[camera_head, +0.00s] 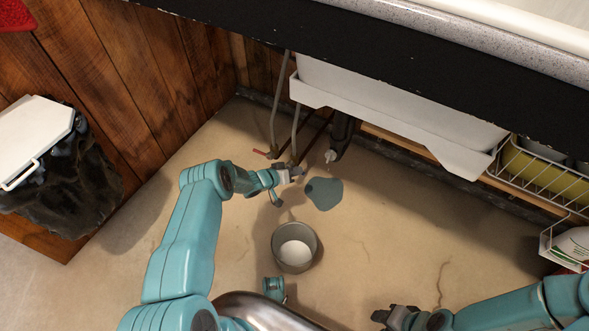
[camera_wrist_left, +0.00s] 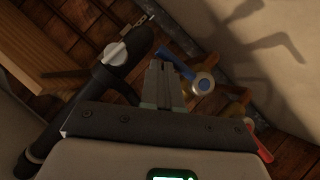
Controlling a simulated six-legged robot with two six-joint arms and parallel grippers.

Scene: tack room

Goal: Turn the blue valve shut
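The blue valve (camera_wrist_left: 177,64) shows in the left wrist view as a blue lever running to a pale round hub with a brass-coloured rim. In the head view I cannot make it out near my gripper. My left gripper (camera_head: 297,171) is low under the basin by the pipes. In the left wrist view its fingers (camera_wrist_left: 163,72) are together, with nothing seen between them. They lie right beside the blue lever; I cannot tell whether they touch it. My right gripper (camera_head: 392,317) is at the bottom of the head view, away from the pipes, its opening unclear.
A red valve handle (camera_head: 262,153) is left of my left gripper. A dark drain pipe (camera_head: 341,130) stands to its right. A puddle (camera_head: 324,193) and a bucket (camera_head: 308,263) are on the floor. A wire rack (camera_head: 545,170) stands at right.

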